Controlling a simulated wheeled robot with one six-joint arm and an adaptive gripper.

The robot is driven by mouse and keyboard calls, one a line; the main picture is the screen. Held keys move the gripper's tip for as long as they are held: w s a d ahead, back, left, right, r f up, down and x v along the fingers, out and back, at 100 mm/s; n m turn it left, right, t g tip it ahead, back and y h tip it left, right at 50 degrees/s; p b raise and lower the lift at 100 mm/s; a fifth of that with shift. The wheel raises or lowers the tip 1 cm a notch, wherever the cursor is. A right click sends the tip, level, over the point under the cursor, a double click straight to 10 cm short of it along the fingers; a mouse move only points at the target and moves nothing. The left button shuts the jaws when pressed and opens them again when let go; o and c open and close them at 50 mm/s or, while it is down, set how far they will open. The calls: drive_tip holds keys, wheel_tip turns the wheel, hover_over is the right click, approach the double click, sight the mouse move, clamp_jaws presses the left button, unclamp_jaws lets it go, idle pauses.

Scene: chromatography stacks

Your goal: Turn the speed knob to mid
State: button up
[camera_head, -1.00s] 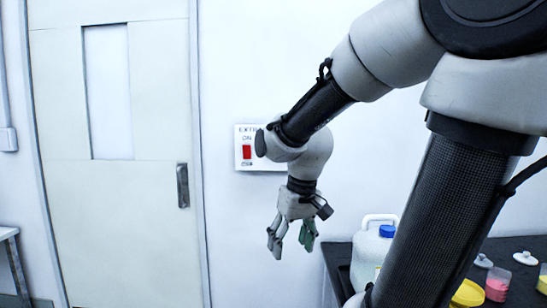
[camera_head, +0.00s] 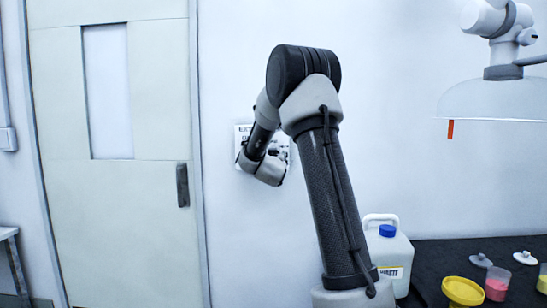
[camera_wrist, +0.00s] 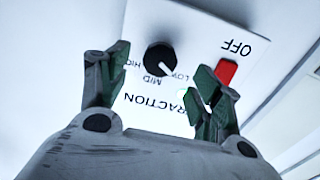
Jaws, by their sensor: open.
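The speed knob (camera_wrist: 159,57) is a round black dial on a white wall panel, seen upside down in the wrist view. MID, LOW and a partly hidden HIGH are printed around it. Its pale pointer mark appears to face LOW. My gripper (camera_wrist: 158,85) is open, with green-padded fingers spread either side of the knob in the picture. The fingers look empty and apart from the knob; their exact distance to the panel is unclear. In the camera_head view my arm hides most of the panel (camera_head: 241,129) and the knob.
A red switch (camera_wrist: 226,71) marked OFF is on the same panel, close to the right finger. A door (camera_head: 120,200) stands left of the panel. A black bench (camera_head: 435,262) at lower right carries a white jug (camera_head: 402,251), a yellow dish (camera_head: 463,291) and jars.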

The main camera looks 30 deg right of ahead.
drive_tip(key=x, duration=0.5)
drive_tip(key=shift+w+d, duration=0.15)
drive_tip(key=shift+w, duration=0.1)
drive_tip(key=c, duration=1)
